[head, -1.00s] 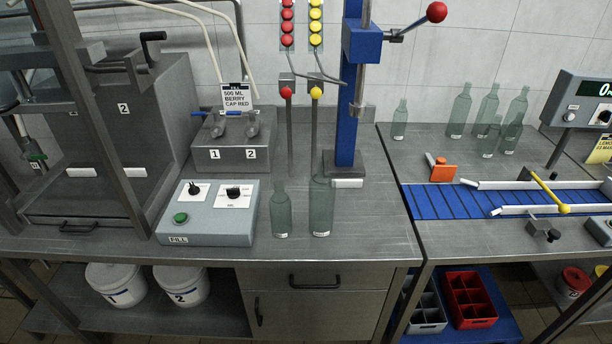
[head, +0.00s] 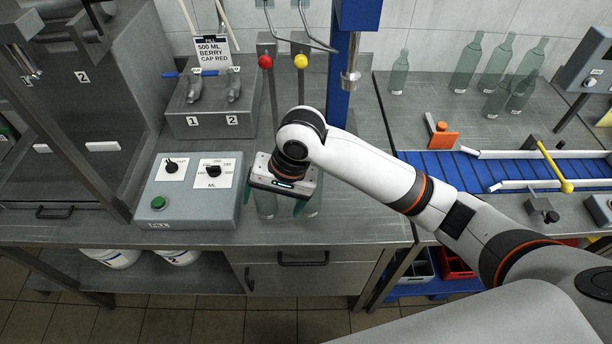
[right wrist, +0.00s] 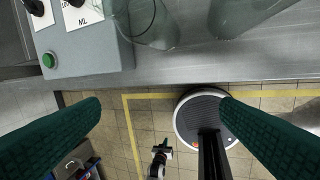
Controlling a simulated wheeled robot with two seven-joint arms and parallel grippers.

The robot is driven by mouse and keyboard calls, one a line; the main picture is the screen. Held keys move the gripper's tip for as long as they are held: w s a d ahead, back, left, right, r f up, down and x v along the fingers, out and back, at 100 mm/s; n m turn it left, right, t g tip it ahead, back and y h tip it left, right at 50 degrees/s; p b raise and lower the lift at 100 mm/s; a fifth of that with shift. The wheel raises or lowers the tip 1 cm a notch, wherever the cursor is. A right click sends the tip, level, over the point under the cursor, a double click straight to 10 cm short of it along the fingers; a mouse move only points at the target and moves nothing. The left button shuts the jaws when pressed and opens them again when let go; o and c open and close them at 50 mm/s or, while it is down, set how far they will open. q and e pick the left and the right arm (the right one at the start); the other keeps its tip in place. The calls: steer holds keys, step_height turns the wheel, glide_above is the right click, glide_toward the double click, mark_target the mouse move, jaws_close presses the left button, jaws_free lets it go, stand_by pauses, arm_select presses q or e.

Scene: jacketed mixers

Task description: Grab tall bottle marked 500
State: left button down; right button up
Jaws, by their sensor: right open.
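Two clear greenish glass bottles stand on the steel bench right of the fill box, mostly hidden by my right gripper in the head view. The shorter, left bottle (head: 265,207) also shows at the top of the right wrist view (right wrist: 150,25). The taller, right bottle (head: 314,203) shows at the top right there (right wrist: 240,14). No 500 mark is readable on either. My right gripper (head: 274,202) is open above the bench by the bottles. In the right wrist view its fingers (right wrist: 160,103) have no bottle between them.
The grey fill box (head: 187,205) stands left of the bottles. A blue column (head: 340,85) rises behind my right arm. A blue conveyor (head: 450,168) lies to the right, with several more bottles (head: 466,65) behind it. The bench's front edge is close.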

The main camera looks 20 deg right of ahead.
steer(key=w+d+r+m+h, duration=0.1)
steer(key=w+d+r+m, duration=0.1)
steer(key=r+m, duration=0.1)
steer(key=w+d+r+m+h, duration=0.1)
steer(key=w+d+r+m, duration=0.2)
steer(key=r, duration=0.2)
steer(key=w+d+r+m+g+h, duration=0.1)
steer(key=w+d+r+m, duration=0.1)
steer(key=d+r, duration=0.1)
steer(key=shift+w+d+r+m, duration=0.15)
steer(key=shift+d+r+m, duration=0.1)
steer(key=shift+r+m, duration=0.25)
steer(key=shift+d+r, duration=0.15)
step_height(320, 180, down, 6)
steer(key=shift+f+p, duration=0.1)
steer(key=shift+p, duration=0.9)
steer(key=shift+d+f+p, duration=0.1)
steer(key=shift+f+p, duration=0.25)
steer(key=shift+f, duration=0.15)
steer(key=f, duration=0.1)
steer(key=f+p, duration=0.1)
steer(key=f, duration=0.1)
steer(key=shift+d+f, duration=0.25)
steer(key=shift+f, duration=0.5)
steer(key=shift+c, duration=0.3)
steer(key=shift+r, duration=0.1)
steer(key=c, duration=1.6)
